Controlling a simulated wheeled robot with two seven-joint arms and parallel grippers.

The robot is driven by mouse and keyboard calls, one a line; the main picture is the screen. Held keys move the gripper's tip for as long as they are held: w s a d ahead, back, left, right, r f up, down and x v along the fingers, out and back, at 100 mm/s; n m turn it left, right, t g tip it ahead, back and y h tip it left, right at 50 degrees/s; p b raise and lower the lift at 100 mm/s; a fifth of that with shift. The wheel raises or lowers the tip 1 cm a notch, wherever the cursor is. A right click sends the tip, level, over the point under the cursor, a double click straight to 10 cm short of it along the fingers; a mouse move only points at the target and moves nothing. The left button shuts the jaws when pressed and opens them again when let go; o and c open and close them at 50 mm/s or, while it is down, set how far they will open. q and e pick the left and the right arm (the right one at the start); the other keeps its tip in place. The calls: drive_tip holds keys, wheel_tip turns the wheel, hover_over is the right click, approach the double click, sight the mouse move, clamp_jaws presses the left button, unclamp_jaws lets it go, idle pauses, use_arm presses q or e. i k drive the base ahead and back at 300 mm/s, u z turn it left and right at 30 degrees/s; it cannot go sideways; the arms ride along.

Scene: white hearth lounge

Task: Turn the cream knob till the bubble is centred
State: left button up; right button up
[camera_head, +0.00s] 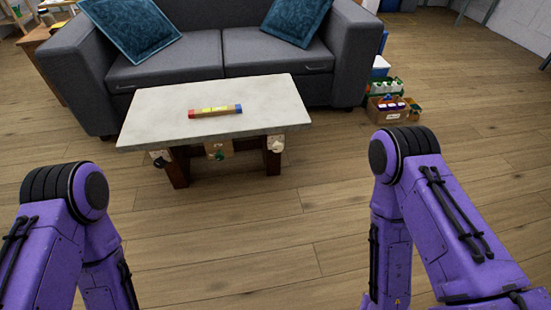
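A pale-topped low table (160,110) stands in front of the sofa. The cream knob (277,146) is under the right part of the table's front edge. A dark knob (160,160) is under the left part and a green knob (219,154) is near the middle. Both my purple arms show at the lower left and right, well apart from the table. Neither gripper is in view.
A grey sofa (180,72) with two blue cushions stands behind the table. A cardboard box (392,112) and other boxes stand on the floor to its right. The wooden floor between my arms and the table is clear.

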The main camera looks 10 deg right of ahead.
sight(278, 147)
drive_tip(key=z, duration=0.05)
drive_tip(key=k, duration=0.25)
drive_tip(key=u, duration=0.75)
drive_tip(key=i, duration=0.75)
drive_tip(key=z, duration=0.2)
